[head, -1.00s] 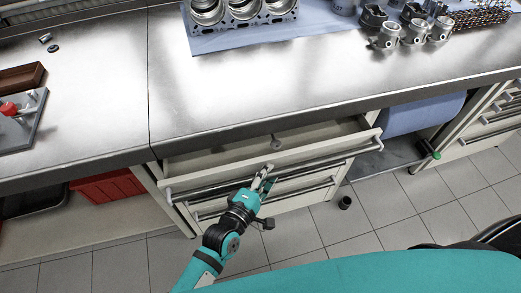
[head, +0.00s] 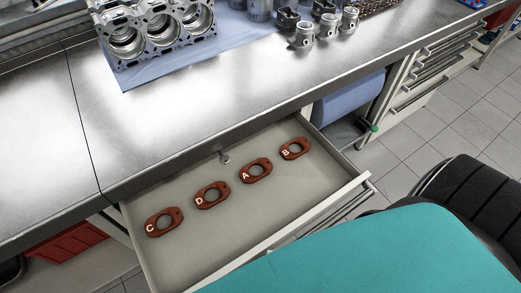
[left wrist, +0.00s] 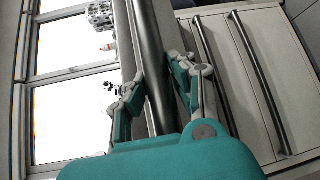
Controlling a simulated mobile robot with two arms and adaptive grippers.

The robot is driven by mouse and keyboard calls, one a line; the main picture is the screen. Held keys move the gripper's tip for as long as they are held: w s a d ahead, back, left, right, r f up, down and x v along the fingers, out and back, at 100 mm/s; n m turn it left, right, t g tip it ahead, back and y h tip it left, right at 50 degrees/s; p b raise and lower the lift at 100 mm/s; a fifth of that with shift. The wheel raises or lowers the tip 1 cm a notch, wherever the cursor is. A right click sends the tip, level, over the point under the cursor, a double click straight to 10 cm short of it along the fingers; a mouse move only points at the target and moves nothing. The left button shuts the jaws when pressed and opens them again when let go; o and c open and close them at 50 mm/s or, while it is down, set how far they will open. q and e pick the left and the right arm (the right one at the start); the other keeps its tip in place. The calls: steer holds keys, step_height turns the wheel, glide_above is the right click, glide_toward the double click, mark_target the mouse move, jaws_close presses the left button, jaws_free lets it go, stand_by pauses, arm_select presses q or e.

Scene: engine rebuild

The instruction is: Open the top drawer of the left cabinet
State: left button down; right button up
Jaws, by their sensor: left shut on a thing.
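The top drawer (head: 250,222) of the left cabinet stands far out from under the worktop in the head view. In it lie brown flanged parts in a row, marked C (head: 164,222), D (head: 211,195), A (head: 256,170) and B (head: 295,149). In the left wrist view my left gripper (left wrist: 155,85) is shut around the drawer's bar handle (left wrist: 152,60), one finger on each side. My right gripper is in neither view.
An engine block (head: 158,32) and small metal throttle bodies (head: 325,28) stand on the steel worktop (head: 190,110). A red bin (head: 68,243) sits below at left. A blue roll (head: 350,108) hangs right of the drawer. A black seat (head: 470,200) stands at right.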

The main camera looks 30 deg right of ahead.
arm_select(q)
steer(key=shift+s+r, duration=0.2)
steer(key=shift+s, duration=0.35)
steer(key=c, duration=1.4)
jaws_free()
steer(key=shift+f, duration=0.1)
steer(key=v, duration=0.7)
steer(key=shift+s+a, duration=0.15)
steer(key=shift+s, duration=0.1)
